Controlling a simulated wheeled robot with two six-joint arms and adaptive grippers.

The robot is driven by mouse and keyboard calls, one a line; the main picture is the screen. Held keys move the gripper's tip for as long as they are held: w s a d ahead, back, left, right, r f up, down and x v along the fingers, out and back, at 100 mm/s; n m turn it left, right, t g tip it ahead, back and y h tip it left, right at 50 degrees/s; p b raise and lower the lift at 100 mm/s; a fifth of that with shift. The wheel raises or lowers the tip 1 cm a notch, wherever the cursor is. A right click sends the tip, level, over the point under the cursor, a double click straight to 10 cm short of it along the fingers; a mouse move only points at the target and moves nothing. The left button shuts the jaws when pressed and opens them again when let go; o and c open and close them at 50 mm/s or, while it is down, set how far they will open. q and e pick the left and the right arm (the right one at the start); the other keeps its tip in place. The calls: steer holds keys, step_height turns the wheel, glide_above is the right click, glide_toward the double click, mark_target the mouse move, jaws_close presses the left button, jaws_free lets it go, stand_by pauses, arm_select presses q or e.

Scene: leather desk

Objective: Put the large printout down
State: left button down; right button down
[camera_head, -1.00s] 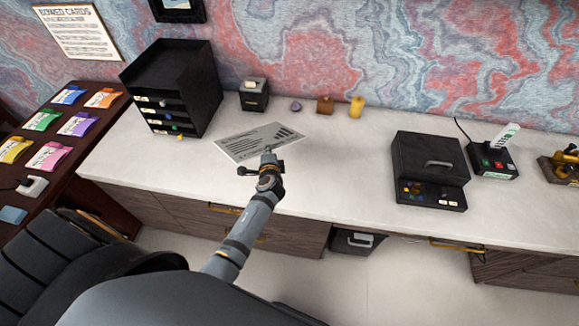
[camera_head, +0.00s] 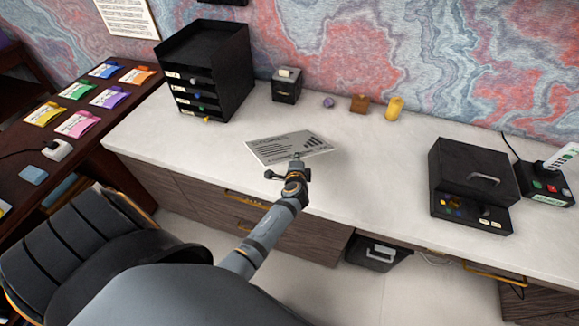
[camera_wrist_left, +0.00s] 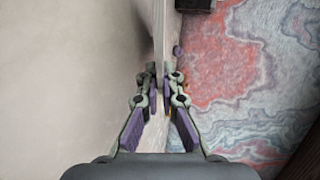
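The large printout (camera_head: 292,147) is a white sheet with dark text lines and a group of dark bars at its right end. In the head view it appears above the pale desk top (camera_head: 365,180), near the front edge; whether it touches the desk is unclear. My left gripper (camera_head: 297,160) is shut on its near edge. In the left wrist view the printout (camera_wrist_left: 159,35) shows nearly edge-on between the fingers of my left gripper (camera_wrist_left: 160,82). My right gripper is in neither view.
A black drawer tower (camera_head: 207,75) stands at the back left, with a small black box (camera_head: 287,84) and several small objects along the wall. A black case (camera_head: 470,185) stands to the right. The desk between is clear. A dark side table (camera_head: 85,150) holds coloured cards.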

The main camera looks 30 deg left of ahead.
arm_select(q)
steer(key=shift+f, duration=0.4)
steer(key=shift+r, duration=0.1)
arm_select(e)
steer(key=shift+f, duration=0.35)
arm_select(q)
steer(key=c, duration=1.7)
jaws_free()
